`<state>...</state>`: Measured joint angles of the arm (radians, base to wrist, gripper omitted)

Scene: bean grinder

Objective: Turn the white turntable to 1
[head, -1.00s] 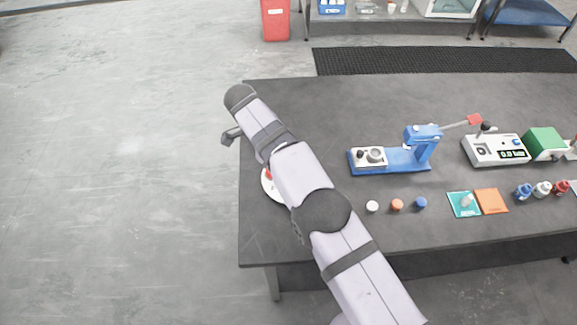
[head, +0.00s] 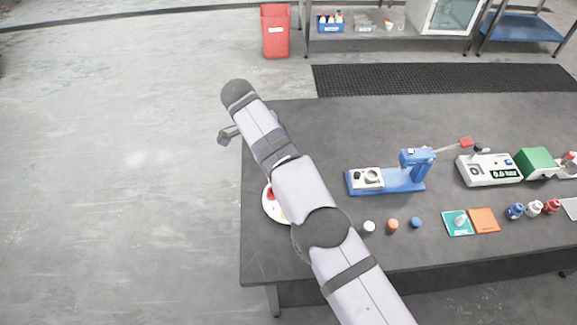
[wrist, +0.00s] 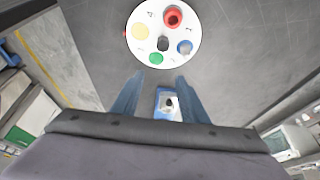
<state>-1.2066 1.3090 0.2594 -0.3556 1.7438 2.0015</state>
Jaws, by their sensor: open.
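The white turntable (wrist: 149,17) is a round disc near the top of the wrist view. In the head view the turntable (head: 269,208) lies at the table's left side, partly hidden by my arm. My gripper (wrist: 160,78) is open and empty, its two fingers apart, with the turntable beyond the tips.
On the table (head: 340,125), a blue and white device (head: 400,180) stands right of my arm. Small white (head: 368,227), orange (head: 392,226) and blue (head: 415,222) pieces lie in front of it.

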